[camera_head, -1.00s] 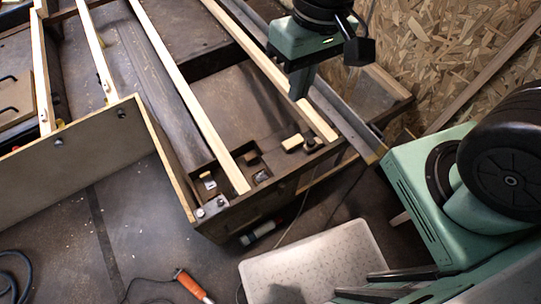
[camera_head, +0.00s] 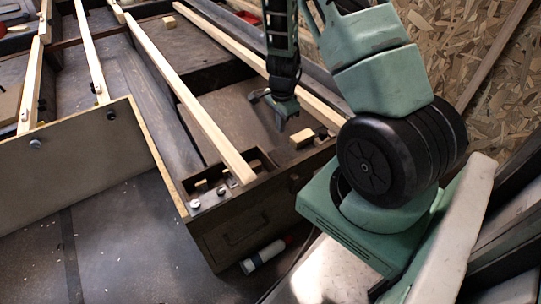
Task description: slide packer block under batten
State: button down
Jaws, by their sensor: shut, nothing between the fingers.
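Long pale battens lie across the dark frame. The middle batten (camera_head: 185,97) runs from the upper left down to the near compartments, and the right batten (camera_head: 240,50) runs behind my gripper. A small pale wooden block (camera_head: 302,137), perhaps the packer block, lies near the frame's front right, with a dark piece beside it. Another pale block (camera_head: 169,21) lies farther back between the battens. My gripper (camera_head: 281,122) hangs over the dark recess between the middle and right battens, left of the near block and apart from it. It is shut and empty.
Small compartments (camera_head: 222,180) at the near end hold bolts and little pieces. An upright panel (camera_head: 70,160) stands at left. A white and red tube (camera_head: 263,256) lies on the floor below the frame. A chipboard wall (camera_head: 465,50) bounds the right.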

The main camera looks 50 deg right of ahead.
aim_at(290, 148)
notch_tip(290, 148, down, 10)
jog(key=b, duration=0.5)
jog(key=shift+f, duration=0.1)
jog(key=d, duration=0.1)
jog(key=d+b, duration=0.1)
jog(key=d, duration=0.1)
jog(key=shift+s+f, duration=0.1)
jog(key=shift+s, duration=0.25)
jog(key=shift+s+d, duration=0.15)
jog(key=shift+d, duration=0.35)
jog(key=shift+d+r, duration=0.2)
jog(key=s+d+p, duration=0.1)
jog(key=d, duration=0.3)
jog(key=s+d+p, duration=0.1)
jog(key=d, duration=0.2)
jog(key=d+p, duration=0.1)
jog(key=d, duration=0.3)
jog(key=shift+s+d, duration=0.3)
jog(key=shift+s, duration=0.1)
